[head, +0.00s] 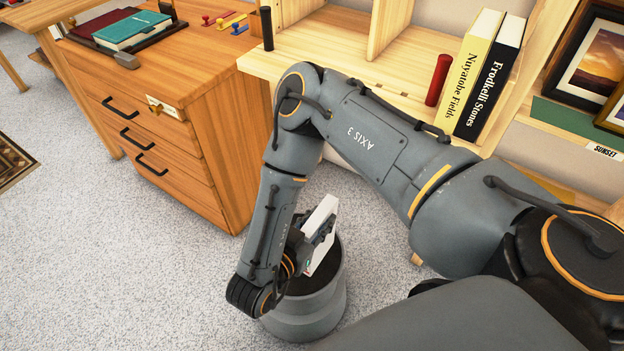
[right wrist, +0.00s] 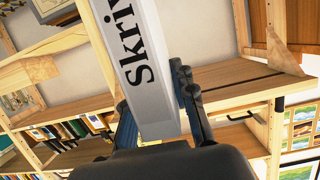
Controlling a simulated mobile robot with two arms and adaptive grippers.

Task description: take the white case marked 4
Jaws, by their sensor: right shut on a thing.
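My right gripper (head: 312,236) is shut on a flat white case (head: 323,212), which stands tilted upward between the fingers. In the right wrist view the case (right wrist: 143,60) runs up out of the frame between the two dark fingers (right wrist: 156,92). Its visible side carries black lettering that begins "Skriv". I cannot see a 4 on it. In the head view the hand and case are over or in front of a grey round bin (head: 308,318) with a dark top. My left gripper is not in view.
A wooden drawer cabinet (head: 195,160) with books on top stands at left. A light wooden shelf (head: 350,45) holds a red cylinder (head: 438,80), a yellow book (head: 470,75) and a black book (head: 492,85). Framed prints (head: 592,60) are at right. Carpet (head: 120,270) is clear at lower left.

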